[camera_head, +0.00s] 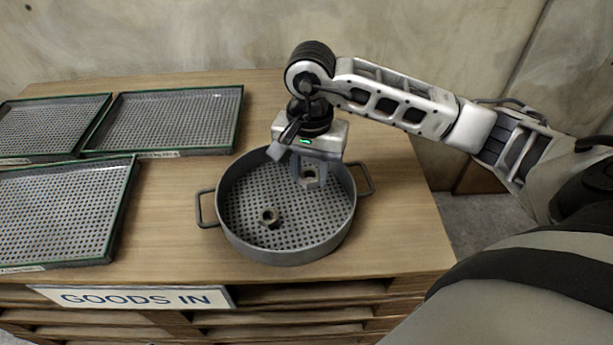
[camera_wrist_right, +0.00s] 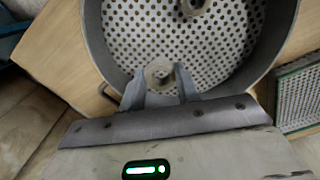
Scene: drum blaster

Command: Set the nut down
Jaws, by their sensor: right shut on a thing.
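A round grey basket (camera_head: 232,237) with a perforated floor and two side handles stands on the wooden table. My right gripper (camera_head: 310,180) points down inside its rim, towards the right and back. It is shut on a grey nut (camera_head: 309,174), which also shows between the fingertips in the right wrist view (camera_wrist_right: 158,73). I cannot tell whether the held nut touches the floor. A second, darker nut (camera_head: 269,217) lies loose on the basket floor, nearer the front left; it is cut off at the top of the right wrist view (camera_wrist_right: 192,6). My left gripper is not in view.
Several green-rimmed perforated trays (camera_head: 243,120) lie on the left of the wooden table (camera_head: 180,225). A "GOODS IN" sign (camera_head: 130,297) is on the front edge. The tabletop right of the basket is clear. A wall stands behind.

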